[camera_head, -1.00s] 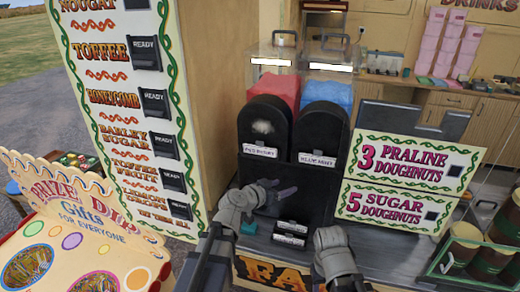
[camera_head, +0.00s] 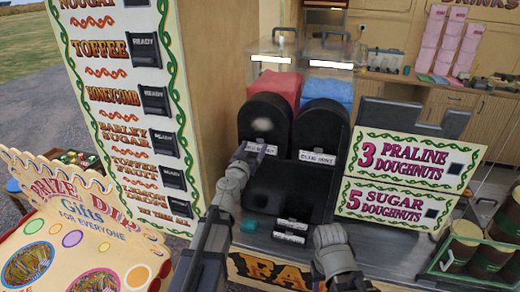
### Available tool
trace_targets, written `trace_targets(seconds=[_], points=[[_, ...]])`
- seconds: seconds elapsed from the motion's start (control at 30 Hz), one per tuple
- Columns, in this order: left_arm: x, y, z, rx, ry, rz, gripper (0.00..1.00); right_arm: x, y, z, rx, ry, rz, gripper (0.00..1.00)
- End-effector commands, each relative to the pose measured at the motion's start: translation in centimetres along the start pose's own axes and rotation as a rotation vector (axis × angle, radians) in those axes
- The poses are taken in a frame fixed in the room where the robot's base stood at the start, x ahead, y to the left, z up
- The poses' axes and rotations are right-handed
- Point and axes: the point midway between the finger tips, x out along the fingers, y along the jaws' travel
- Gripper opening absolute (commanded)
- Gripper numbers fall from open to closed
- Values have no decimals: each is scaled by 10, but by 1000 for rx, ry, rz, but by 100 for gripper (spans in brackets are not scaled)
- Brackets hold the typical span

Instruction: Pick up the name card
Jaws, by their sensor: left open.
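A small white name card (camera_head: 270,149) is on the front of the left black rounded bin (camera_head: 265,118), partly covered by my left gripper. A second white name card (camera_head: 317,158) is on the right black bin (camera_head: 322,125) and shows in full; its lettering is too small to read surely. My left gripper (camera_head: 255,155) is open, with its purplish fingers in front of the left card. I cannot tell whether they touch it.
Below the bins is a black tray area (camera_head: 300,190). A doughnut price sign (camera_head: 415,162) stands to the right. A tall sweets board (camera_head: 130,120) stands close on the left.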

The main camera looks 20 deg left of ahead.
Motion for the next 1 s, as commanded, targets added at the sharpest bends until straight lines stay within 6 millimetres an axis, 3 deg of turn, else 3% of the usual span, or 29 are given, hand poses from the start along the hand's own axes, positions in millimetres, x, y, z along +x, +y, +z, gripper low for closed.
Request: trace_targets(seconds=[0.17, 0.43, 0.7, 1.0], points=[[10, 1, 4, 0, 0, 1, 75, 4, 0, 0, -1, 0, 0, 50], [48, 3, 9, 0, 0, 1, 75, 9, -1, 0, -2, 0, 0, 50], [51, 3, 9, 0, 0, 1, 75, 9, -1, 0, -2, 0, 0, 50], [51, 3, 9, 0, 0, 1, 42, 9, -1, 0, -2, 0, 0, 50]])
